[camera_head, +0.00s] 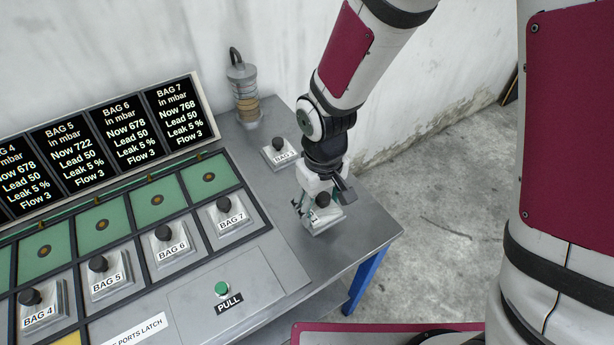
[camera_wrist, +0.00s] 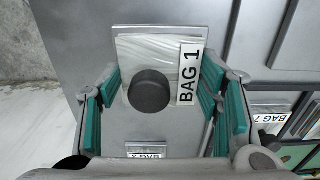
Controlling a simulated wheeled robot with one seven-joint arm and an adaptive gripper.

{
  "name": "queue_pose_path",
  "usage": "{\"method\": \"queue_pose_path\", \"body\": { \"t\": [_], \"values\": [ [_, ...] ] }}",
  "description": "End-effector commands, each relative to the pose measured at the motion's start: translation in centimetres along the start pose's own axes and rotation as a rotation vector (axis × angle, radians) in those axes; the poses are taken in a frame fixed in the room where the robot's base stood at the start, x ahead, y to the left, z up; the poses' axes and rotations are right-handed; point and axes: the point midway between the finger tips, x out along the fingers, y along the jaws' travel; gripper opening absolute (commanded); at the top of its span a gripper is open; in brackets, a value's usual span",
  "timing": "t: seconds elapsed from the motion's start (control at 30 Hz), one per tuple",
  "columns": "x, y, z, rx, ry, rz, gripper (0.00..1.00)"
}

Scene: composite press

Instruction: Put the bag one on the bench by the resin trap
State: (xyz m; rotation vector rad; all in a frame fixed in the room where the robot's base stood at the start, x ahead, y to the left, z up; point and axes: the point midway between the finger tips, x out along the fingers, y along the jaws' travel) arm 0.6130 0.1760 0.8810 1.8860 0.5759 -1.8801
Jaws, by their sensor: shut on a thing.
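Bag one (camera_head: 326,221) is a small pale pack with a black knob and a label. It is at the bare right end of the grey bench (camera_head: 350,240). In the wrist view bag one (camera_wrist: 150,50) shows its "BAG 1" label plainly. My gripper (camera_head: 318,204) is shut on bag one, with its teal fingers (camera_wrist: 163,92) on either side of the knob. I cannot tell whether the bag touches the bench. A clear cylinder with a hooked top and a tan lower part, apparently the resin trap (camera_head: 243,92), stands at the bench's back corner.
Another knobbed bag (camera_head: 281,152) lies between the trap and my gripper; its number is unclear. Bags 4 to 7, including bag 7 (camera_head: 228,214), sit in panel slots at left, below dark displays (camera_head: 115,140). The bench's right edge is close to my gripper.

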Motion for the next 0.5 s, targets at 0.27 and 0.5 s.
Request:
{"method": "queue_pose_path", "body": {
  "t": [0.27, 0.5],
  "values": [
    [0.7, 2.1, -6.1, 0.002, 0.000, 0.000, 0.24],
    [0.9, 2.7, -8.0, 0.001, 0.000, 0.000, 0.24]
  ]
}}
